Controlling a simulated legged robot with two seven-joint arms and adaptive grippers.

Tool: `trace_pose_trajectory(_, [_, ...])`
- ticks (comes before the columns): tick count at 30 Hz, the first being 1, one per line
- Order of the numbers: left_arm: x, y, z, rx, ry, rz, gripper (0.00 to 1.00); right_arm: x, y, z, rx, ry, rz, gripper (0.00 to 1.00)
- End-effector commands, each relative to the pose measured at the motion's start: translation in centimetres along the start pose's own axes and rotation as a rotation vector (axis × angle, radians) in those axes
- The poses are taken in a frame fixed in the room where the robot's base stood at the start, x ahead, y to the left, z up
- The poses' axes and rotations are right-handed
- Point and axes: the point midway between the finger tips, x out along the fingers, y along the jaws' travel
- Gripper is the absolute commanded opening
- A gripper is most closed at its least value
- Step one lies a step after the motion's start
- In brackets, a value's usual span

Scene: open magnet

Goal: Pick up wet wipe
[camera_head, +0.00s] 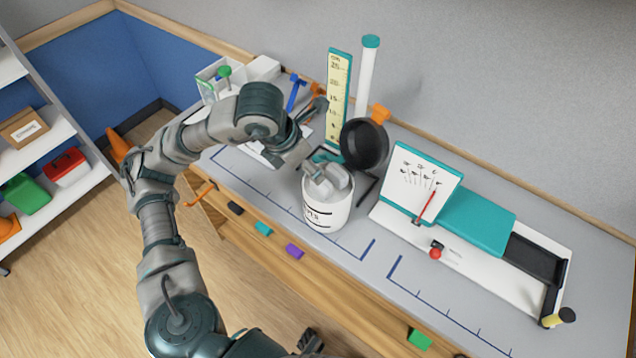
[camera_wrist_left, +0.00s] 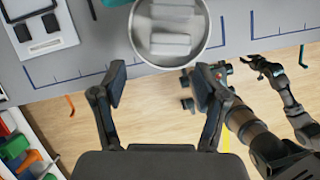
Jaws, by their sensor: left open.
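A white round tub (camera_head: 326,212) with dark lettering stands near the table's front edge. White wipe pieces (camera_head: 338,178) show in its open top. In the left wrist view the tub's rim (camera_wrist_left: 206,42) is at the top of the picture, with pale wipe pieces (camera_wrist_left: 170,44) inside. My left gripper (camera_head: 308,132) is above the table beside the tub's top, behind and left of it in the head view. In the wrist view its fingers (camera_wrist_left: 158,88) are spread apart and empty, pointing toward the tub. A dark arm end, likely my right gripper (camera_wrist_left: 264,68), shows at the right; its jaws are unclear.
A black pan (camera_head: 364,145) and a yellow scale board (camera_head: 338,98) stand right behind the tub. A teal and white apparatus (camera_head: 478,218) fills the table's right. A clear box (camera_head: 212,82) is at the back left. Small coloured pieces line the front edge.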

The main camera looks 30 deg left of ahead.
Motion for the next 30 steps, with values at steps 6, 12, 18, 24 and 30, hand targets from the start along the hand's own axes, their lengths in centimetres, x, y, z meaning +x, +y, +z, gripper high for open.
trace_pose_trajectory(6, [3.3, -0.2, -0.1, 0.003, -0.001, 0.0, 0.73, -1.0, 0.1, -0.6, 0.001, 0.007, 0.001, 0.4])
trace_pose_trajectory(12, [5.0, 0.2, -0.3, 0.001, -0.002, -0.005, 0.73, -1.4, -0.1, -0.9, 0.001, 0.005, 0.007, 0.4])
trace_pose_trajectory(18, [8.2, 0.1, -0.3, -0.001, -0.001, -0.007, 0.73, -1.7, -0.1, -1.3, 0.002, 0.008, 0.006, 0.4])
trace_pose_trajectory(24, [9.1, -0.2, -0.1, 0.001, -0.004, -0.004, 0.73, -2.1, -0.1, -1.7, 0.002, 0.012, 0.005, 0.4])
trace_pose_trajectory(30, [9.0, -0.4, 0.0, 0.002, -0.003, -0.002, 0.56, -2.2, -0.1, -1.7, 0.002, 0.013, 0.005, 0.4])
